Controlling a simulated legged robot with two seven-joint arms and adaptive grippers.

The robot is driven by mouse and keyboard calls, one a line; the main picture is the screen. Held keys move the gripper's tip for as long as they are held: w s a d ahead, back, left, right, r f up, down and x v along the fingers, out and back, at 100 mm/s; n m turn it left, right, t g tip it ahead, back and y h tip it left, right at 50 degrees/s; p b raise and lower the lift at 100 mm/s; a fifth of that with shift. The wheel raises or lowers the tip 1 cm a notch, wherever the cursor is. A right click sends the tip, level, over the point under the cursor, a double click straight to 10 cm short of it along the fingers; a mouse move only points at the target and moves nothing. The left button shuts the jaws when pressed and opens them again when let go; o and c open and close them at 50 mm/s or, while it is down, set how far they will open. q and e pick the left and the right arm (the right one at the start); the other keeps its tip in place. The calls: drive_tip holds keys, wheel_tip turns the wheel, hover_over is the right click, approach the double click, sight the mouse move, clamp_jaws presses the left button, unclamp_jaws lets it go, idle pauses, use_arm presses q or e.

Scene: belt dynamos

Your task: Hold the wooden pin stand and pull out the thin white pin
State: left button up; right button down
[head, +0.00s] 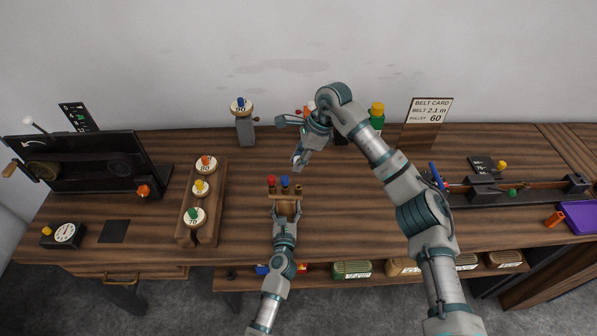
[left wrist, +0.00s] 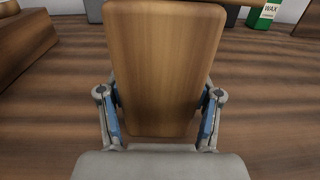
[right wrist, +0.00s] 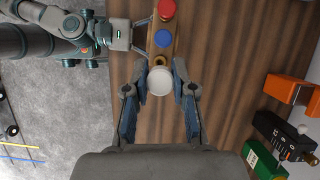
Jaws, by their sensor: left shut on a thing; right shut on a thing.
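The wooden pin stand (head: 287,207) is on the bench, with a red pin (head: 271,181) and a blue pin (head: 285,181) in its top bar. A brass socket (head: 298,190) at the bar's right end looks empty. My left gripper (head: 284,218) is shut on the stand's wooden body, which fills the middle of the left wrist view (left wrist: 165,70). My right gripper (head: 298,163) is above and behind the stand, shut on the white pin. Its round white head (right wrist: 160,80) shows between the fingers in the right wrist view. The pin's shaft is hidden.
A wooden rack (head: 186,235) with several numbered pulleys stands left of the stand. A grey post with a pulley (head: 245,130), a green wax can (head: 377,121) and the belt card (head: 430,115) stand at the back. Bare bench lies right of the stand.

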use_arm(q)
drive_tip(key=shift+f, duration=0.2)
use_arm(e)
drive_tip(key=shift+r, duration=0.9)
drive_tip(key=shift+r, duration=0.1)
drive_tip(key=shift+r, duration=2.15)
use_arm(q)
drive_tip(key=o, duration=1.4)
drive_tip(key=shift+c, duration=0.2)
drive_tip(key=o, duration=0.4)
